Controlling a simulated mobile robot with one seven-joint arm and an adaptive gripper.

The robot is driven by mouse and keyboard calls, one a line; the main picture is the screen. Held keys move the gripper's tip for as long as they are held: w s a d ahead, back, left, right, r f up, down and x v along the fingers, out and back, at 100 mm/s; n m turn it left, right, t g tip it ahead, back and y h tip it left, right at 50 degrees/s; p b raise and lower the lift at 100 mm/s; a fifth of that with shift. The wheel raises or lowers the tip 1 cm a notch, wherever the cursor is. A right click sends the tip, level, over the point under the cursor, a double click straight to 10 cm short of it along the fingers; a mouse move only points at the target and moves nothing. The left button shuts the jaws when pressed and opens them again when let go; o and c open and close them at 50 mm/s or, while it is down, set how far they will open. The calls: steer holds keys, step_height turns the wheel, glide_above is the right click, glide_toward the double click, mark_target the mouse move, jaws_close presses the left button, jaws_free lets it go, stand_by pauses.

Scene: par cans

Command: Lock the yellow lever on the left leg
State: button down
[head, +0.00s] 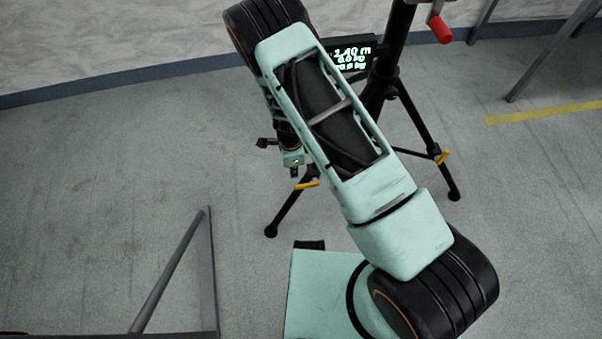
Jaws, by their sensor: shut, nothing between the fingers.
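The black tripod stand (375,101) is behind my arm, which hides part of it. Its left leg (288,211) runs down and left to a round foot on the floor. The yellow lever (307,185) on this leg sticks out roughly level, near the upper part of the visible leg. My gripper (294,173) is small and partly hidden by my arm. It appears just above and left of the yellow lever, shut and empty. I cannot tell whether it touches the lever.
Another yellow lever (442,157) is on the right leg (421,128). A lit display (352,57) reads 1.40 m. A red crank handle (440,29) is at the top. A grey metal frame (208,270) stands at the lower left. The floor between is clear.

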steer(key=a+r, duration=0.1)
steer(key=s+a+r, duration=0.1)
steer(key=a+r, duration=0.1)
steer(key=shift+a+r+p, duration=0.25)
steer(key=shift+r+p, duration=0.05)
steer(key=shift+p, duration=0.05)
steer(key=shift+r, duration=0.1)
